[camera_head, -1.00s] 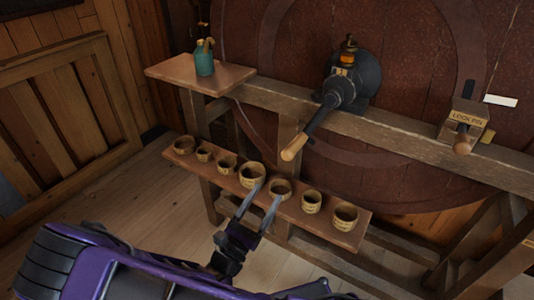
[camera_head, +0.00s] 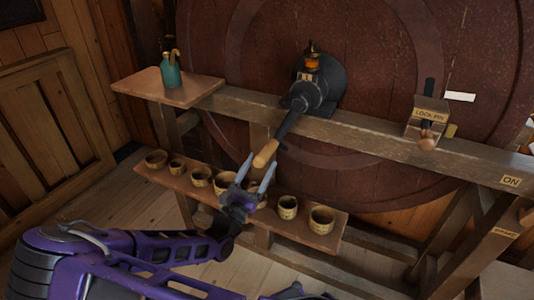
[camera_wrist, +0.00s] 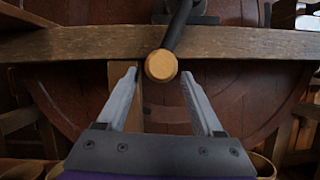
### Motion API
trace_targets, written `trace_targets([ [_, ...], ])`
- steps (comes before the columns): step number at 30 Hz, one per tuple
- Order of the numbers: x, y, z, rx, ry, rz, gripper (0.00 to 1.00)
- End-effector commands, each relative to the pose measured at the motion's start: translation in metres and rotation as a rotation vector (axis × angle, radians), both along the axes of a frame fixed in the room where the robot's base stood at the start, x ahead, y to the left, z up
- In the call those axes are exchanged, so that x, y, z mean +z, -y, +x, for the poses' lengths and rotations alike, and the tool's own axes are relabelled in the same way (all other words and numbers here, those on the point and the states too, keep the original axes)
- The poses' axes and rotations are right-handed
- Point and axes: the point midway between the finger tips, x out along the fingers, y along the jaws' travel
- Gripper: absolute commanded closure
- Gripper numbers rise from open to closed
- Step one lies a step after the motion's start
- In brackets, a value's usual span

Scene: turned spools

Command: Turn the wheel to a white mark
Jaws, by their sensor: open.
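A big dark red-brown wheel (camera_head: 390,80) stands behind a wooden frame. A white mark (camera_head: 460,96) shows on it at the right, above a box labelled LOCK PIN (camera_head: 428,122). A black crank hub (camera_head: 317,90) on the beam has a dark arm ending in a wooden handle (camera_head: 266,153) that points down and left. My gripper (camera_head: 258,172) is open and empty just below the handle. In the wrist view the round handle end (camera_wrist: 161,66) sits ahead of and between the tips of my gripper (camera_wrist: 158,75); I see no contact.
A low shelf (camera_head: 157,176) holds several wooden cups, partly behind my gripper. A teal bottle (camera_head: 170,74) stands on a small board (camera_head: 140,86) at the upper left. The beam (camera_head: 375,138) runs across, with an ON label (camera_head: 511,181) at the right.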

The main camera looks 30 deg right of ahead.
Motion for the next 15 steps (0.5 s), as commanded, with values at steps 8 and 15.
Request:
trace_targets([
  [8,0.015,0.03,0.021,-0.001,0.001,0.001,0.32],
  [15,0.018,0.035,0.026,0.001,-0.001,0.0,0.32],
])
